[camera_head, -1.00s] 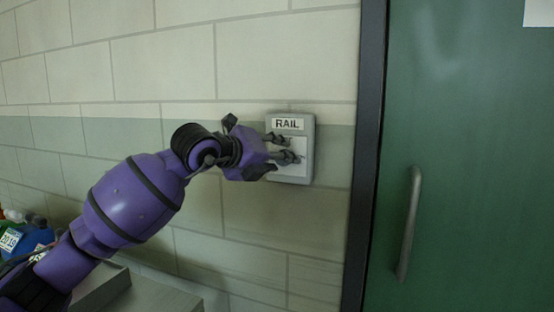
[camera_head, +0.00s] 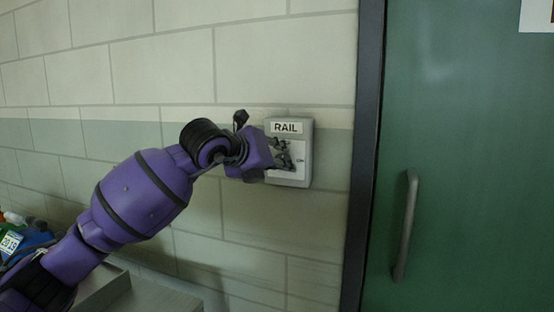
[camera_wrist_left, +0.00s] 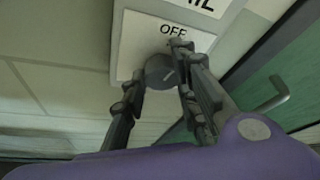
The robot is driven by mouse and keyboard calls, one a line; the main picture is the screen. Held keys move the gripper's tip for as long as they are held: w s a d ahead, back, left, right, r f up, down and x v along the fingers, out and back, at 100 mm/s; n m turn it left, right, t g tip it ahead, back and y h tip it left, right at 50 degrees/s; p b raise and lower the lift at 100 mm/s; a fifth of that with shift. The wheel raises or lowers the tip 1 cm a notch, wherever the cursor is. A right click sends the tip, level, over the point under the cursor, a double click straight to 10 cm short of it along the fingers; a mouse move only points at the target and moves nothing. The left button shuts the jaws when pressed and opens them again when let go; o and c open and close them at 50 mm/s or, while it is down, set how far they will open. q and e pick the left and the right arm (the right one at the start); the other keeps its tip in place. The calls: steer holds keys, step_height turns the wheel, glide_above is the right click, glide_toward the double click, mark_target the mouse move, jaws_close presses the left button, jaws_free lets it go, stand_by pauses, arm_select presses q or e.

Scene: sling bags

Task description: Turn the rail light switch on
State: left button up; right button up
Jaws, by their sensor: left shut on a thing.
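The rail light switch is a grey box (camera_head: 306,160) on the wall, labelled RAIL (camera_head: 286,127). My left gripper (camera_head: 284,157) is at the front of its white plate and covers part of it. In the left wrist view, the plate (camera_wrist_left: 135,45) shows the word OFF at its top. A round dark grey knob (camera_wrist_left: 158,68) sits below that word, between the fingers of my left gripper (camera_wrist_left: 158,90). The fingers are shut on the knob. The lower part of the plate is hidden behind the gripper. My right gripper is in neither view.
A green door (camera_head: 460,180) with a long grey handle (camera_head: 405,225) stands to the right, behind a dark frame (camera_head: 366,150). A grey ledge (camera_head: 155,297) and coloured bottles (camera_head: 22,235) are at the lower left. The wall around the box is bare.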

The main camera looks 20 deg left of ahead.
arm_select(q)
steer(key=shift+d+r+m+y+b, duration=0.2)
steer(key=shift+m+y, duration=1.6)
steer(key=shift+m, duration=0.7)
steer(key=shift+d+r+m+y+b, duration=0.1)
steer(key=shift+m+y+b, duration=0.1)
steer(key=shift+m+y, duration=1.95)
steer(key=shift+r+m+t+h, duration=0.15)
steer(key=shift+m+t+h, duration=0.2)
steer(key=shift+m, duration=0.1)
steer(key=o, duration=0.9)
steer(key=shift+o, duration=0.6)
steer(key=shift+a, duration=0.15)
steer(key=shift+f, duration=0.2)
steer(key=v, duration=1.2)
